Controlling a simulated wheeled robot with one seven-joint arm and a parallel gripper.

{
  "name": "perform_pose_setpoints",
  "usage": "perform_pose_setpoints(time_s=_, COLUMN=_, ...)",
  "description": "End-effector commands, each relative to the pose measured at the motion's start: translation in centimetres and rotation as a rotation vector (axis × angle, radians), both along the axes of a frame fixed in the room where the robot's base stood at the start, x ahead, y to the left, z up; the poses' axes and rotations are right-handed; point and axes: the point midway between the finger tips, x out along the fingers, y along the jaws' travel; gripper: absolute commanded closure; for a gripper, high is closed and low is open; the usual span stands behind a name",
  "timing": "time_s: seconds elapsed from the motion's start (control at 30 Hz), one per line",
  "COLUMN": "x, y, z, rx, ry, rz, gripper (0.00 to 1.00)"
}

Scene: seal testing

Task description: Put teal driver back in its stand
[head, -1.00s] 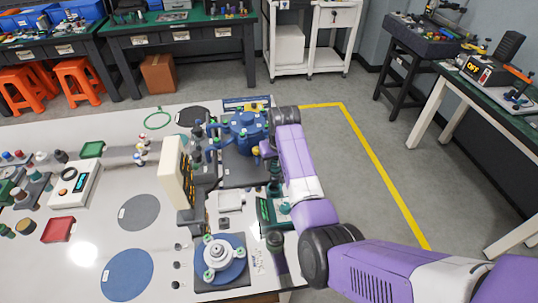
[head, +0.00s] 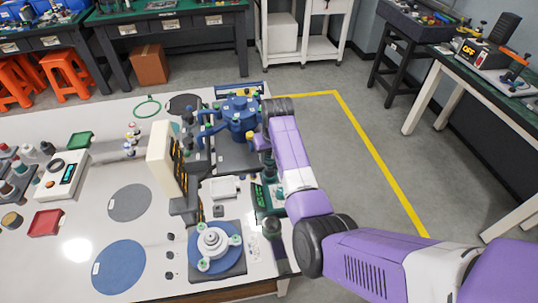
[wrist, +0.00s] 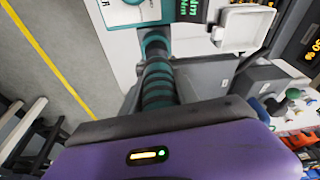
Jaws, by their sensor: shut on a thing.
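The teal driver (wrist: 158,82), with a dark grip ringed by teal bands, is held by my gripper and fills the middle of the wrist view. Its far end points toward a white device with a teal dial and green digits (wrist: 190,9). In the head view my gripper (head: 265,152) is over the right edge of the white bench, beside the blue machine, and the driver is mostly hidden by my arm. My gripper is shut on the driver; its fingertips are partly hidden. I cannot clearly pick out the driver's stand.
The blue machine (head: 238,113) stands close left of my gripper. A cream display unit (head: 161,158) and a round white fixture on a blue disc (head: 213,243) stand nearby. A dark cylinder (head: 272,228) is at the bench's right edge. Open floor lies to the right.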

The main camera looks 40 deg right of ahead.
Motion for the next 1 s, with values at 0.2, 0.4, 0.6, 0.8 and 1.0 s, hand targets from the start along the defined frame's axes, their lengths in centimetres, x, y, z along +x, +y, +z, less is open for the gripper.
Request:
perform_pose_setpoints(time_s=0.2, x=0.09, y=-0.03, z=0.12, rx=-0.001, ry=-0.003, rz=0.0, gripper=1.0)
perform_pose_setpoints(time_s=0.4, x=0.05, y=-0.03, z=-0.28, rx=-0.001, ry=-0.002, rz=0.0, gripper=1.0)
perform_pose_setpoints(time_s=0.6, x=0.06, y=-0.04, z=-0.61, rx=-0.001, ry=-0.003, rz=0.0, gripper=0.54)
perform_pose_setpoints(time_s=0.8, x=0.01, y=-0.03, z=-0.67, rx=0.0, ry=-0.001, rz=0.0, gripper=0.38)
perform_pose_setpoints(time_s=1.0, x=-0.1, y=0.02, z=-0.77, rx=0.001, ry=0.002, rz=0.0, gripper=0.38)
